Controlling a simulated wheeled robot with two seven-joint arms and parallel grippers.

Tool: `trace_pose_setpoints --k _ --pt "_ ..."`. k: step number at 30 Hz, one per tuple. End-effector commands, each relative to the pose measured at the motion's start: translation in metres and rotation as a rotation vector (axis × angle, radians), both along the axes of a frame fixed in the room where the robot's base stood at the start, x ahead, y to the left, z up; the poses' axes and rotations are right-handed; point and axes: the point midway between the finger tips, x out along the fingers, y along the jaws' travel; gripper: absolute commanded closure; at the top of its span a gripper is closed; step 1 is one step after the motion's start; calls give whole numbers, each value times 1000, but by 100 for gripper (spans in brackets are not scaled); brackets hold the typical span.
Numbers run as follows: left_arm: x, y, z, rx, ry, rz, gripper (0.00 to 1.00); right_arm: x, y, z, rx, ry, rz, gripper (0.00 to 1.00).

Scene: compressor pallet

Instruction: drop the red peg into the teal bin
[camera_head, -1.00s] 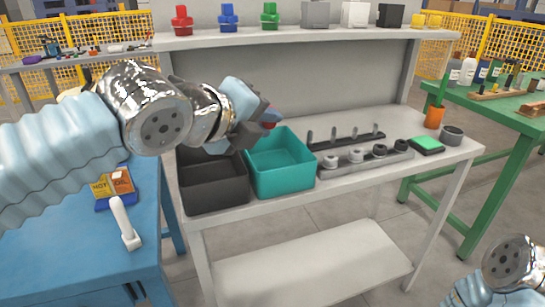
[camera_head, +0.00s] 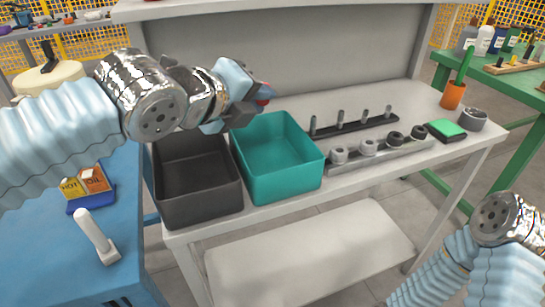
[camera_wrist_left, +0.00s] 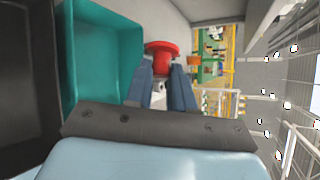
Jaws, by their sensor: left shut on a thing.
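The red peg shows in the left wrist view (camera_wrist_left: 161,58), with its round flange facing up in the picture. My left gripper (camera_wrist_left: 163,84) is shut on it. In the head view the left gripper (camera_head: 258,97) is above the back left corner of the teal bin (camera_head: 285,187), and only a bit of red peg (camera_head: 264,93) shows at its tips. The teal bin looks empty inside. In the left wrist view the teal bin (camera_wrist_left: 100,40) is left of the peg. My right gripper is not in view; only the right arm shows at the lower right.
A black bin (camera_head: 200,200) stands directly left of the teal bin. A grey rail with several round parts (camera_head: 380,152) and a dark rack of upright pins (camera_head: 355,126) are to the right. An orange cup (camera_head: 453,95) and a green-topped box (camera_head: 446,128) stand farther right.

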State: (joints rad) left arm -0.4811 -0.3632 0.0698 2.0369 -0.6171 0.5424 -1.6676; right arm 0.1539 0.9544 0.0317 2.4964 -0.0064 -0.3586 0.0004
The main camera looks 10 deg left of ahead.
Motion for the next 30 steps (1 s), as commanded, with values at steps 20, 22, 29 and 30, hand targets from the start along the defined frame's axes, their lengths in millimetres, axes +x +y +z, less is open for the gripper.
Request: trace_pose_setpoints --k 20,22,29,30 --pt "0 0 -24 0 0 0 59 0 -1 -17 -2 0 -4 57" --pt "0 0 -24 0 0 0 48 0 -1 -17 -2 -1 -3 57" --pt "0 0 -24 0 0 0 48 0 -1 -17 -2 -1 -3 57" --pt "0 0 -24 0 0 0 48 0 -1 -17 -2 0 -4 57"
